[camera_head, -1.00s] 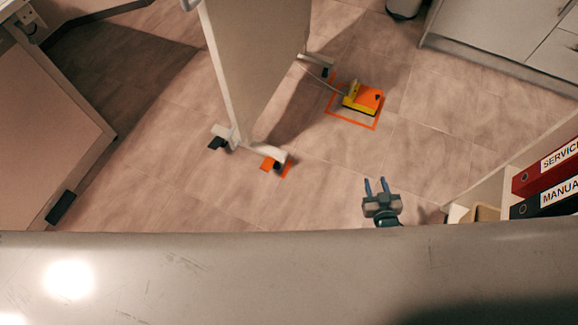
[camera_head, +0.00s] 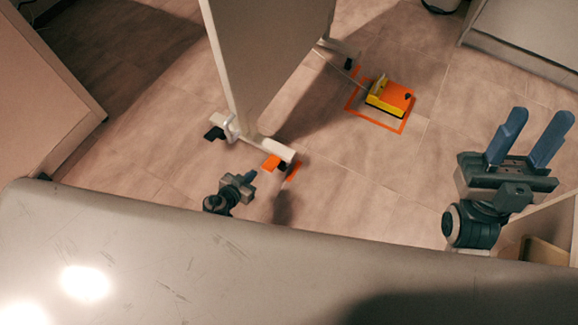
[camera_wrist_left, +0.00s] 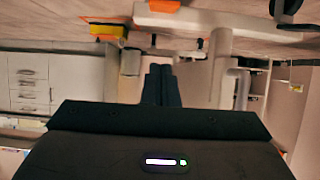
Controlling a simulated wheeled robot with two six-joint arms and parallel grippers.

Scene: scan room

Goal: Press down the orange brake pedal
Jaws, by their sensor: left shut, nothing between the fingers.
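A small orange pedal (camera_head: 271,163) sticks out from the near end of the white foot of an upright panel (camera_head: 268,60), beside a dark caster. An orange patch on the floor lies beside it. In the left wrist view, which looks upside down, the orange pedal (camera_wrist_left: 160,5) shows at the top edge on the white foot. My left gripper (camera_head: 250,177) is shut and empty, just left of and nearer than the pedal, with a visible gap in the picture. Its closed fingers (camera_wrist_left: 161,68) point toward the scene. My right gripper (camera_head: 535,118) is open and empty at the right.
A yellow-and-orange foot switch (camera_head: 391,97) sits inside an orange floor outline, with a cable leading to the panel. A pale surface (camera_head: 130,250) fills the near foreground. A white cabinet (camera_head: 530,35) stands at upper right. Floor between is clear.

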